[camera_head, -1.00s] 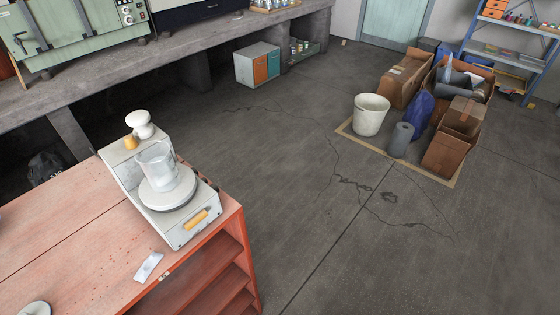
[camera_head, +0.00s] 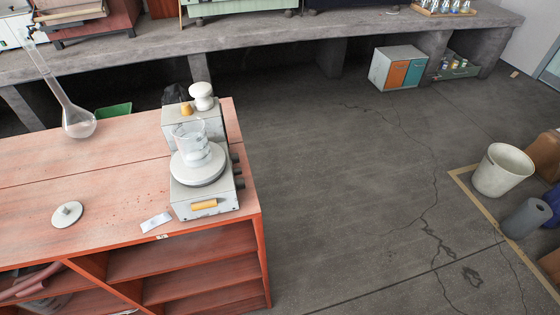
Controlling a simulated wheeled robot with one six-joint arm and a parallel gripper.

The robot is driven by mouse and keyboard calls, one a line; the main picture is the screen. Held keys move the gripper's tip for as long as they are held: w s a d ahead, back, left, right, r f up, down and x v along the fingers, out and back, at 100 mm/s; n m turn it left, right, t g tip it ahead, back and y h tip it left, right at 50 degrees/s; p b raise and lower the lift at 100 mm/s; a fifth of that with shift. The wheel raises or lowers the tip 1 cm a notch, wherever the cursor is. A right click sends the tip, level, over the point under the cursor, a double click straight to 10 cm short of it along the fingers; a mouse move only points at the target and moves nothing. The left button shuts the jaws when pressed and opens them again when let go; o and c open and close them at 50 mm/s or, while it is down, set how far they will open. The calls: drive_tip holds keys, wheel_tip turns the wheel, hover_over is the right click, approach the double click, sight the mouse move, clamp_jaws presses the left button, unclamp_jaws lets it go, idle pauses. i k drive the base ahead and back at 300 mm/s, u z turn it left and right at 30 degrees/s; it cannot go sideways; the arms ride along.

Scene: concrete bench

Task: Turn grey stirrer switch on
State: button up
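The grey stirrer (camera_head: 204,196) stands on the right end of the red wooden bench, near its edge. A round white plate (camera_head: 198,165) tops it, with a clear glass beaker (camera_head: 191,143) on the plate. An orange-yellow switch (camera_head: 204,204) sits on the front face of the stirrer; whether it is on or off cannot be told. Dark knobs (camera_head: 238,170) show on its right side. Behind the plate are a white rounded knob (camera_head: 201,96) and a small orange-yellow piece (camera_head: 186,108). My gripper is not in view.
A round-bottomed flask (camera_head: 78,122), a small white disc (camera_head: 67,214) and a pale label (camera_head: 156,221) are on the red bench (camera_head: 110,180). Open floor (camera_head: 340,200) lies right of it. A white bucket (camera_head: 502,170) and grey roll (camera_head: 527,217) stand far right.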

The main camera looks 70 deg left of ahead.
sight(237, 172)
drive_tip(key=i, duration=1.9)
drive_tip(key=u, duration=4.05)
drive_tip(key=k, duration=1.1)
drive_tip(key=z, duration=0.8)
drive_tip(key=i, duration=1.4)
drive_tip(key=u, duration=0.4)
